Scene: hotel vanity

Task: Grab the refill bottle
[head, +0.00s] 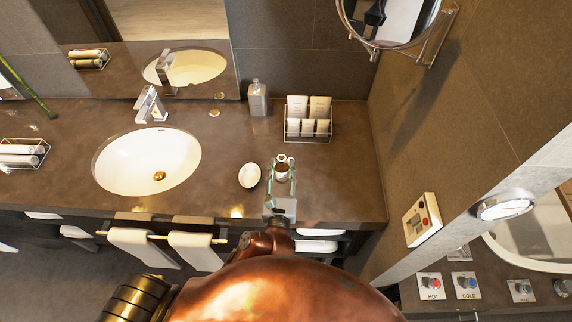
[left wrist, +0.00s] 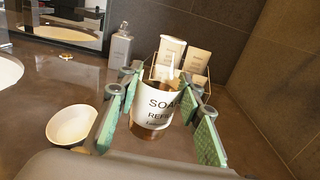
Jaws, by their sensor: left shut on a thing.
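The refill bottle (left wrist: 157,108) shows large in the left wrist view, with a white label reading "SOAP" and a brown lower part. In the head view the bottle (head: 282,170) is small and stands over the counter's right part, between the fingers. My left gripper (head: 281,178) is shut on it, with green finger pads on both sides; the fingers also show in the left wrist view (left wrist: 165,100). I cannot tell whether the bottle's base touches the counter. My right gripper is not in view.
A white bowl (head: 250,175) sits just left of the bottle. A wire rack of cartons (head: 309,120) and a grey dispenser (head: 258,98) stand behind it. The sink (head: 146,160) is at left, and a wall bounds the right. Bare counter (head: 350,185) lies to the right.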

